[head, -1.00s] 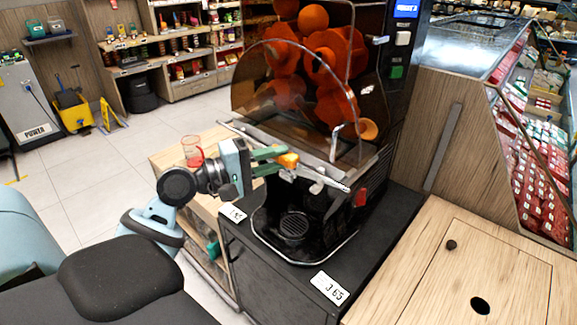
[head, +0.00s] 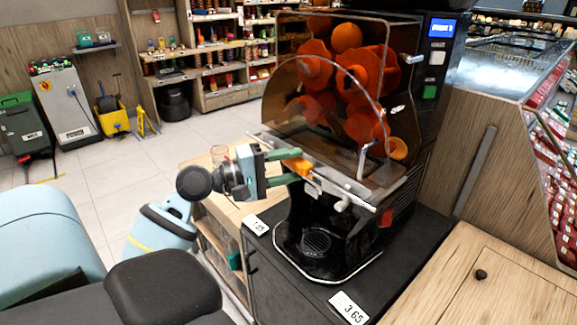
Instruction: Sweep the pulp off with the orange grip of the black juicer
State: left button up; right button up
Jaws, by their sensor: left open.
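The black juicer (head: 408,150) stands on a black cabinet, with oranges and orange drums behind its clear curved cover. A metal rail runs along its front below the cover. The small orange grip (head: 298,166) sits on this rail, toward its left part. My left gripper (head: 296,166) reaches in from the left, with its green fingers open, one on the far side and one on the near side of the orange grip. I cannot tell whether either finger touches it. No pulp can be made out on the rail. My right gripper is out of view.
A clear red-tinted jug (head: 221,156) stands on the wooden shelf unit behind my left wrist. Price cards (head: 348,308) lie on the black cabinet's front edge. A wooden counter (head: 480,262) is at the right. Open tiled floor lies at the left.

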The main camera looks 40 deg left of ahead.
pick_arm(q)
jog(key=shift+s, duration=0.1)
jog(key=b+v, duration=0.1)
jog(key=v, duration=0.6)
jog(key=shift+s+a, duration=0.15)
jog(key=shift+s, duration=0.15)
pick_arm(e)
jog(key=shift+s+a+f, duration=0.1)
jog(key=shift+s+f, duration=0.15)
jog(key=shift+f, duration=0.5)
pick_arm(q)
jog(key=shift+f, duration=0.1)
